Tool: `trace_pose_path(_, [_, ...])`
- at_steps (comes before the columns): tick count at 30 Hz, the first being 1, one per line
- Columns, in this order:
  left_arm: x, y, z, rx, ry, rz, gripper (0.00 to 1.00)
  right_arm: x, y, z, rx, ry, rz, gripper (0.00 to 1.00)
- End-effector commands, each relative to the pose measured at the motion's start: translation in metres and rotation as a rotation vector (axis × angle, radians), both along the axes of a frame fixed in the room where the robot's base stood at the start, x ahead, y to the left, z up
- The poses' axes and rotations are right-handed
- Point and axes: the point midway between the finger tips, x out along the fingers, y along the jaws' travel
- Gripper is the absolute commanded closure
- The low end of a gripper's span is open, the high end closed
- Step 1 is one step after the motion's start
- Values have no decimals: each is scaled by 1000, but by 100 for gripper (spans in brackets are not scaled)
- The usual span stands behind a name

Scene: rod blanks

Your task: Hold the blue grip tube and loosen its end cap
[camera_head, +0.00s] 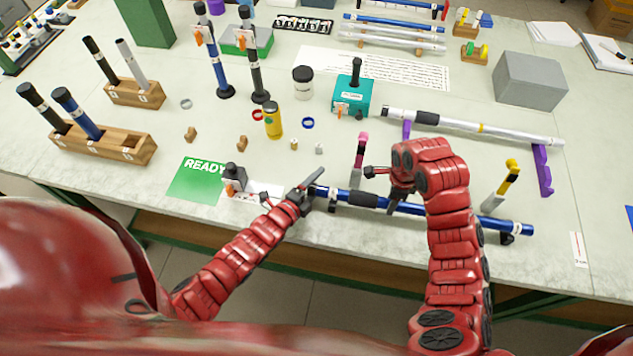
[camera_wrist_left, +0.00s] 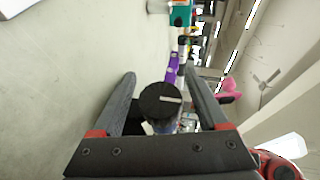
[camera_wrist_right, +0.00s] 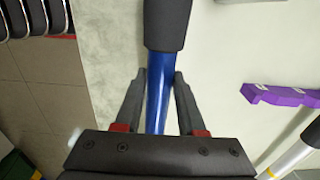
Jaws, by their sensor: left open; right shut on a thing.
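The blue grip tube (camera_head: 440,211) lies level along the front of the table, with a dark grip sleeve (camera_head: 366,200); the sleeve also shows in the right wrist view (camera_wrist_right: 167,25). My right gripper (camera_head: 394,203) is shut on the blue shaft just right of the sleeve, and its fingers flank the shaft in the right wrist view (camera_wrist_right: 152,80). My left gripper (camera_head: 314,190) is open at the tube's left end. In the left wrist view the round black end cap (camera_wrist_left: 160,101), with a white line on its face, sits between the spread fingers. Contact cannot be told.
A pink-topped post (camera_head: 361,148) and a yellow-topped one (camera_head: 507,184) stand by the tube. A silver tube (camera_head: 480,127) rests on purple supports (camera_head: 543,170) behind. A green READY card (camera_head: 197,180) and a small dark-topped device (camera_head: 235,181) lie left of my left gripper.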

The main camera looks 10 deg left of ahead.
Motion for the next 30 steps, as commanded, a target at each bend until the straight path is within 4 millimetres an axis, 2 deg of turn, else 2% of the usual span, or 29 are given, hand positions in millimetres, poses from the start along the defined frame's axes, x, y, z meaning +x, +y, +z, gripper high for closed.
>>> trace_pose_path(2, [0,0,0,0,0,0,23,0,0,0,0,0,0,100])
trace_pose_path(3, [0,0,0,0,0,0,27,0,0,0,0,0,0,100])
trace_pose_path(15, [0,0,0,0,0,0,99,0,0,0,0,0,0,100])
trace_pose_path(22, [0,-1,1,-2,36,-7,100,0,0,0,0,-1,0,100])
trace_pose_path(30, [-3,-1,-5,1,217,-8,100,0,0,0,0,0,0,100])
